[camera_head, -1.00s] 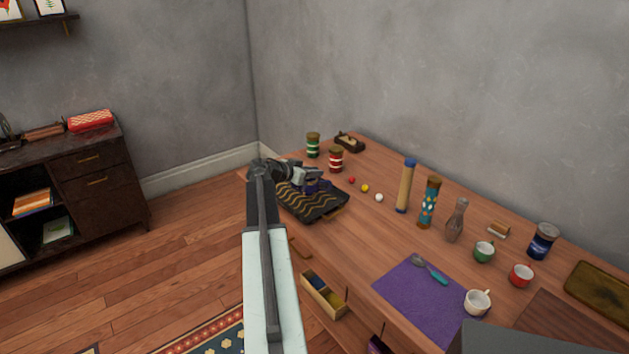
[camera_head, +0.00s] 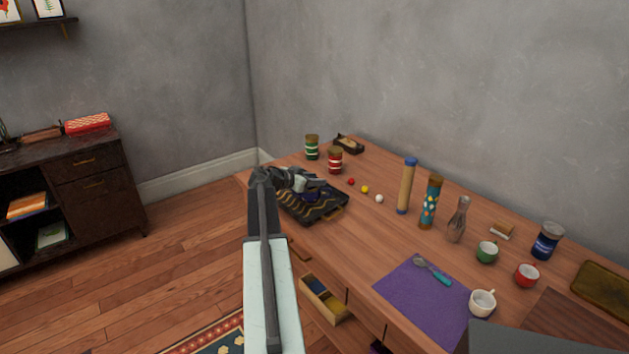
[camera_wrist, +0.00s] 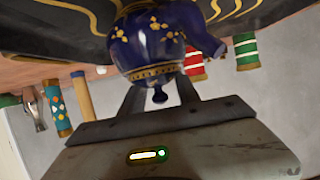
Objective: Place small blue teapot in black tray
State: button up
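The small blue teapot (camera_wrist: 155,40), dark blue with gold flowers, appears upside down in the wrist view, its lid knob pointing toward my gripper (camera_wrist: 157,85). Its spout points right. The finger bars stand apart on either side of the knob, and the teapot's body hides their tips, so grip or contact cannot be told. In the head view the teapot (camera_head: 310,196) is a small dark blue shape at the black tray (camera_head: 318,217), just below my gripper (camera_head: 312,183). The tray has gold wavy lines and also shows in the wrist view (camera_wrist: 60,22). Whether the teapot touches it is unclear.
A red striped jar (camera_head: 335,161) and a green striped jar (camera_head: 312,147) stand behind the tray. Small balls (camera_head: 365,189) lie to its right, then a tan cylinder (camera_head: 407,187). A purple mat (camera_head: 425,305) lies nearer. An open drawer (camera_head: 322,297) juts below the table.

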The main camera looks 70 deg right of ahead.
jog(key=shift+r, duration=0.2)
jog(key=p+v, duration=0.4)
jog(key=v, duration=0.8)
jog(key=shift+p, duration=0.4)
jog(key=shift+a, duration=0.1)
